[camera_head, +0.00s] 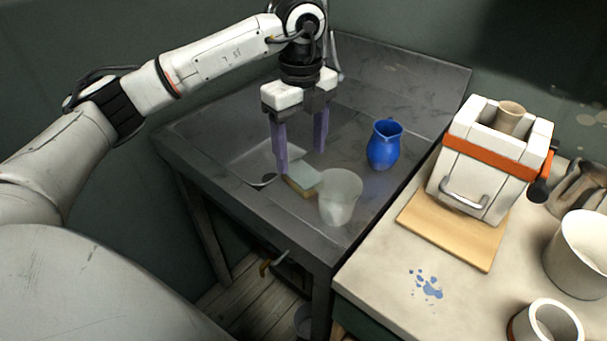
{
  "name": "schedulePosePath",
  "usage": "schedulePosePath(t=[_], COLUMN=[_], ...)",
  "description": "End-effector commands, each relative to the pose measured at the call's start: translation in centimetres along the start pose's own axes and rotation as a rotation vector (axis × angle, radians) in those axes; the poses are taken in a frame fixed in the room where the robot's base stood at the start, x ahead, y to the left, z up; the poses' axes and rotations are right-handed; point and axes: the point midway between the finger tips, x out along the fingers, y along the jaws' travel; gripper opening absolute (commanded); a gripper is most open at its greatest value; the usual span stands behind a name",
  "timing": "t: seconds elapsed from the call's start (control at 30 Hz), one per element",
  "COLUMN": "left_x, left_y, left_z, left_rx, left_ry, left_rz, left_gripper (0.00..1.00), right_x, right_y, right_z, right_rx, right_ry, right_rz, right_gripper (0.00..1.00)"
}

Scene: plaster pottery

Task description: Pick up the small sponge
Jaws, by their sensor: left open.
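The small sponge (303,178), pale grey-green on top with a tan side, lies on the dark metal table (240,192). My left gripper (300,160) is open, its two purple fingers pointing down above and around the far side of the sponge. The near finger's tip shows close to the sponge's left end; whether it touches cannot be told. Nothing shows between the fingers. My right gripper is not in view.
A translucent white cup (340,198) stands just right of the sponge. A blue jug (384,146) stands farther back. A white kiln-like box (487,165) on a wooden board (450,236) and white pots (578,255) occupy the right counter. The table's back is clear.

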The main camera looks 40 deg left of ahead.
Motion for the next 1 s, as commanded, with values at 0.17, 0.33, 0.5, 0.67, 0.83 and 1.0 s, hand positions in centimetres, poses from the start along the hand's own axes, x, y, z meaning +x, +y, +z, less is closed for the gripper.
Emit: schedulePosePath(t=[0.17, 0.33, 0.5, 0.67, 0.83, 1.0], left_x=[1.6, 4.2, 5.5, 5.5, 5.5, 5.5], left_y=[0.2, 0.3, 0.3, 0.2, 0.2, 0.2], left_z=[-0.2, -0.4, -0.5, -0.5, -0.5, -0.5], left_rx=[0.001, 0.000, 0.001, 0.001, 0.001, 0.001], left_ry=[0.000, 0.000, 0.001, 0.001, 0.001, 0.001], left_rz=[0.002, 0.002, 0.000, -0.001, -0.001, -0.001], left_gripper=[0.64, 0.64, 0.64, 0.64, 0.44, 0.21], right_x=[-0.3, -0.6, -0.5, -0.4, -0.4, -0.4], right_y=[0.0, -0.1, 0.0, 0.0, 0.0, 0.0], right_z=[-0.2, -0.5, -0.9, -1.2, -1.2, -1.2], right_rx=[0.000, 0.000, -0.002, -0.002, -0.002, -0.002], right_ry=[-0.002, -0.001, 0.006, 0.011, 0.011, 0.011], right_rz=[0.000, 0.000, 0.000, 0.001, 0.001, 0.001], right_gripper=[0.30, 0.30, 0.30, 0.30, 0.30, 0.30])
